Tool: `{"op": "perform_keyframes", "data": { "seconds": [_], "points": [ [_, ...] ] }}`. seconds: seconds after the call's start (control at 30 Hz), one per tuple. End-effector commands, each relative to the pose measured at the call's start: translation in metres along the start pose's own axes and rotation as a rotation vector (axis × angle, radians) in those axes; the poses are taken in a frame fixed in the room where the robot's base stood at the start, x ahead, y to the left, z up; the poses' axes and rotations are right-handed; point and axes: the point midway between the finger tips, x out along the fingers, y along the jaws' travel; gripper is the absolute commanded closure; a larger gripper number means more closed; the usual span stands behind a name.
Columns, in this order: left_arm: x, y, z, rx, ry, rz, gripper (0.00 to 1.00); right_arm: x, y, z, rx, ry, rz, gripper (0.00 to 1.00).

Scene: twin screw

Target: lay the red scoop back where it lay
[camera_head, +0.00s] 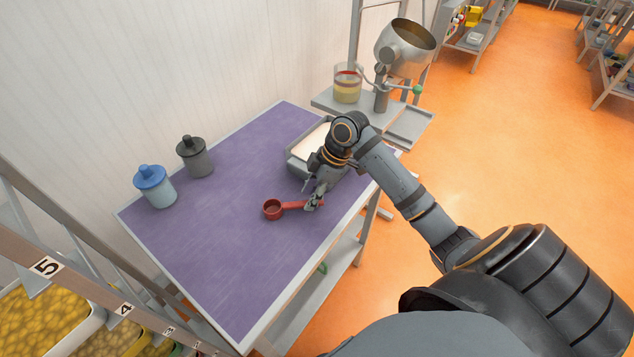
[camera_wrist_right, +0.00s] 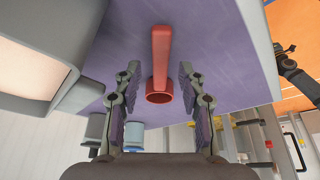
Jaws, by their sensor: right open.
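The red scoop (camera_head: 273,209) lies on the purple table top (camera_head: 240,255), its round cup to the left and its handle to the right. In the right wrist view the scoop (camera_wrist_right: 161,55) shows between the fingers, cup nearer the palm side of the picture. My right gripper (camera_head: 312,202) is open at the handle's right end, with a finger partly covering it. In the wrist view its two fingers (camera_wrist_right: 160,75) stand apart on either side of the scoop; I cannot tell whether they touch it. A dark jointed shape (camera_wrist_right: 297,77) at the right edge may be my left gripper.
A grey tub with white contents (camera_head: 299,163) stands just behind my right gripper. A blue-lidded jar (camera_head: 155,188) and a dark-lidded jar (camera_head: 194,158) stand at the back left. A stand with a metal bowl (camera_head: 402,50) is beyond the table. The table's front left is clear.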

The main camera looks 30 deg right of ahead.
Motion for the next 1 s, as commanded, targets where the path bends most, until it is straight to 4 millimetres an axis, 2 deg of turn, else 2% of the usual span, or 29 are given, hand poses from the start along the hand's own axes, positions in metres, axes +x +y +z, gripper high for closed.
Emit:
{"op": "perform_keyframes", "data": {
  "seconds": [0.2, 0.4, 0.57, 1.0],
  "points": [
    [0.006, 0.000, 0.000, 0.000, 0.001, 0.000, 0.60, -0.054, 0.001, 0.002, -0.001, -0.007, 0.006, 0.59],
    [0.009, 0.001, 0.001, 0.000, 0.001, 0.000, 0.60, -0.087, 0.001, 0.001, 0.000, -0.003, 0.004, 0.59],
    [0.010, 0.001, 0.001, 0.000, 0.000, 0.000, 0.60, -0.096, 0.000, 0.000, 0.001, 0.000, 0.001, 0.59],
    [0.010, 0.001, 0.001, 0.000, 0.000, 0.000, 0.60, -0.096, 0.000, 0.000, 0.001, 0.000, 0.000, 0.59]
  ]
}}
